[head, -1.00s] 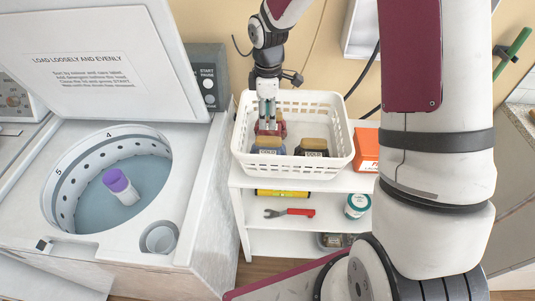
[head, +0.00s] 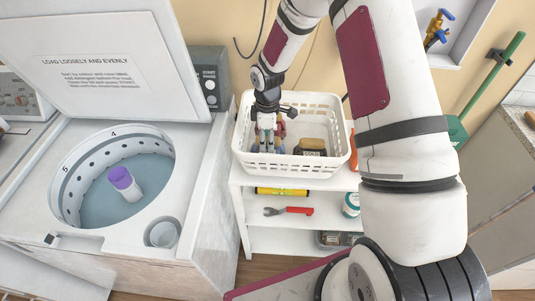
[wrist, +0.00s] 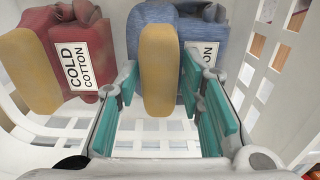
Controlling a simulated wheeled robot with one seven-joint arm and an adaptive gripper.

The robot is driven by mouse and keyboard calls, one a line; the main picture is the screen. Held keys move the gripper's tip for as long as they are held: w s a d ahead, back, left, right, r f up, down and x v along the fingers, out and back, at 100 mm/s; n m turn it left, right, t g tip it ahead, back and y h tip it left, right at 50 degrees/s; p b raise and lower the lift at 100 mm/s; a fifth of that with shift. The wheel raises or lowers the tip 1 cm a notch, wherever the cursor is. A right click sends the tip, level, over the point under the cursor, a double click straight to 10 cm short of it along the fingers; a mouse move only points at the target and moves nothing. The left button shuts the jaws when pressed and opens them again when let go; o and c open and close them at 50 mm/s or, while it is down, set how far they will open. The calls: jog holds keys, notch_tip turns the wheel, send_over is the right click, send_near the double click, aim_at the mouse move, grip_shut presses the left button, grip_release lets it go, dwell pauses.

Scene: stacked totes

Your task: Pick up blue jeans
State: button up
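The blue jeans (wrist: 150,28) are a folded blue bundle with a tan band and a white label reading COTTON. They lie in the white basket (head: 344,165), at the top middle of the wrist view. My gripper (wrist: 165,115) has its teal fingers spread, one on each side of the tan band, with gaps visible. In the head view my gripper (head: 267,146) is low inside the basket and hides most of the jeans.
A red bundle (wrist: 75,35) labelled COLD COTTON lies left of the jeans in the wrist view. A dark bundle (head: 311,146) lies in the basket's right part. The slotted basket walls are close around my gripper. An open washer (head: 75,235) stands to the left.

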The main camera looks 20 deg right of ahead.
jog(key=shift+c, duration=0.2)
grip_shut()
